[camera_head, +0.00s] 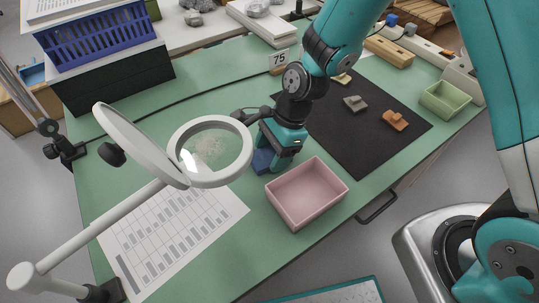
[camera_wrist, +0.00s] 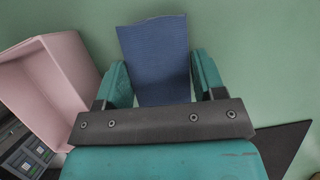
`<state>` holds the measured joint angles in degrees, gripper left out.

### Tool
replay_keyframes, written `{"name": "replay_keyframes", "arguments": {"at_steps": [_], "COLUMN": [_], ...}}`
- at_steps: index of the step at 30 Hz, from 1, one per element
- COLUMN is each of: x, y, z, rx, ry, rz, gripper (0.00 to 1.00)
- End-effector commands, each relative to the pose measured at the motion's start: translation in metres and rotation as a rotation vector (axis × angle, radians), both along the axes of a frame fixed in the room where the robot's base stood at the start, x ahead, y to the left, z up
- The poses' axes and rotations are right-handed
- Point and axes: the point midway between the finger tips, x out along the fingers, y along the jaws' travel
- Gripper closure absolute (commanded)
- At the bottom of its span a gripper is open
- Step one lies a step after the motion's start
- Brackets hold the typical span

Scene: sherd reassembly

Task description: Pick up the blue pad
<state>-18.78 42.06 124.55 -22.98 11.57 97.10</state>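The blue pad (camera_head: 262,161) lies on the green mat, just left of the pink tray, partly hidden by my gripper in the head view. In the wrist view the blue pad (camera_wrist: 155,55) shows between and beyond my fingers, slightly turned. My gripper (camera_head: 276,160) points down over it. In the wrist view my gripper (camera_wrist: 160,80) has its two teal fingers wide apart, one on each side of the pad, with narrow gaps at its edges. Whether the fingertips reach down to the pad's height is hard to tell.
The pink tray (camera_head: 306,192) stands close to the right of my gripper. A ring magnifier (camera_head: 210,151) on a stand is close at its left. A black mat (camera_head: 365,125) with several sherds lies beyond, with a green tray (camera_head: 439,100) at far right.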

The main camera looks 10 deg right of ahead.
Motion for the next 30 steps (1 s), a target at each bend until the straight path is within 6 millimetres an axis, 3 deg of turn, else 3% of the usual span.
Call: {"name": "replay_keyframes", "arguments": {"at_steps": [11, 20, 30], "x": [0.000, 0.001, 0.025], "y": [0.000, 0.000, -0.081], "z": [0.003, 0.041, 0.036], "rx": [0.000, 0.003, 0.000], "ry": [-0.001, -0.005, 0.001], "rz": [0.000, 0.000, -0.010], "gripper": [0.60, 0.60, 0.60]}}
